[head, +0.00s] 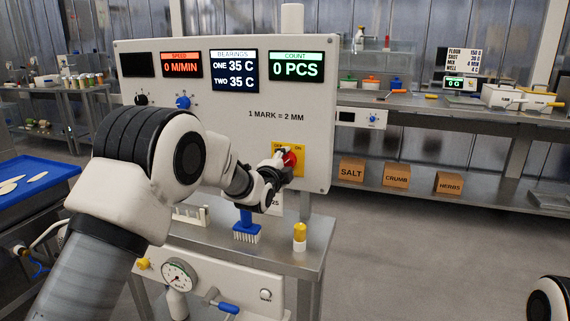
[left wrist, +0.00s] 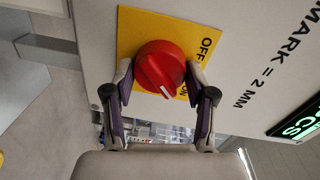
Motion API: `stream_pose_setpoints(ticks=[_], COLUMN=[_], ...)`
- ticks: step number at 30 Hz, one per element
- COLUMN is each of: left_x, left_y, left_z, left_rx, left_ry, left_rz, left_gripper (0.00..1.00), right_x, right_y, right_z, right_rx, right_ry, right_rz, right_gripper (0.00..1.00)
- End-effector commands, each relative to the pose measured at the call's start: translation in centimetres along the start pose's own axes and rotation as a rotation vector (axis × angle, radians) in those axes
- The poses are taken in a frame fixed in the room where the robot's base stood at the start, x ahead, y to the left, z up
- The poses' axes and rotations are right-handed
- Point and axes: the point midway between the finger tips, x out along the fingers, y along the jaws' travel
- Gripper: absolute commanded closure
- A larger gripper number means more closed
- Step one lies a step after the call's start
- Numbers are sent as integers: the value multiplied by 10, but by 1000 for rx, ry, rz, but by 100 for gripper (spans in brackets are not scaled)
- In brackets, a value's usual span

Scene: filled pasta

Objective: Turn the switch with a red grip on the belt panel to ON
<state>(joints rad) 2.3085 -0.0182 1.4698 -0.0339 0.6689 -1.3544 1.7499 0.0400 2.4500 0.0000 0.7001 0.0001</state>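The switch with a red grip (head: 290,158) sits on a yellow plate (left wrist: 135,22) at the lower right of the belt panel (head: 225,130). In the left wrist view the red grip (left wrist: 160,66) is round, and its white mark lies on the side by the word ON, away from OFF. My left gripper (left wrist: 159,72) has one finger on each side of the grip, close against it. In the head view my left gripper (head: 275,172) is at the switch and partly covers the plate. My right gripper is not in view.
The panel displays (head: 296,66) read 0 M/MIN and 0 PCS. A blue brush (head: 246,228) and a yellow-topped container (head: 299,237) stand on the metal bench (head: 285,258) below. Boxes marked SALT (head: 351,170), CRUMB and HERBS sit on a shelf at right.

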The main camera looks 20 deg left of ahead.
Motion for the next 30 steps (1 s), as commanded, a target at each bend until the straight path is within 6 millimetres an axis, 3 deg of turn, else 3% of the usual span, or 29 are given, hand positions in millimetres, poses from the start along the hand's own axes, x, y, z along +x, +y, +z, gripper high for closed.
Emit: stream_pose_setpoints(ticks=[2,14,17,24,30], left_x=[0,-7,-24,-86,-117], left_y=[2,0,0,1,1], left_z=[0,0,0,0,-1], left_rx=[1,-2,-2,-1,-1], left_ry=[0,0,-1,0,0], left_rz=[3,1,2,3,2], left_gripper=[20,20,20,20,20], right_x=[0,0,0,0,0], right_y=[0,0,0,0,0], right_z=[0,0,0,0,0], right_rx=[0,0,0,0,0], right_ry=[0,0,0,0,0], right_rz=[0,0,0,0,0], right_gripper=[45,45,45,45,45])
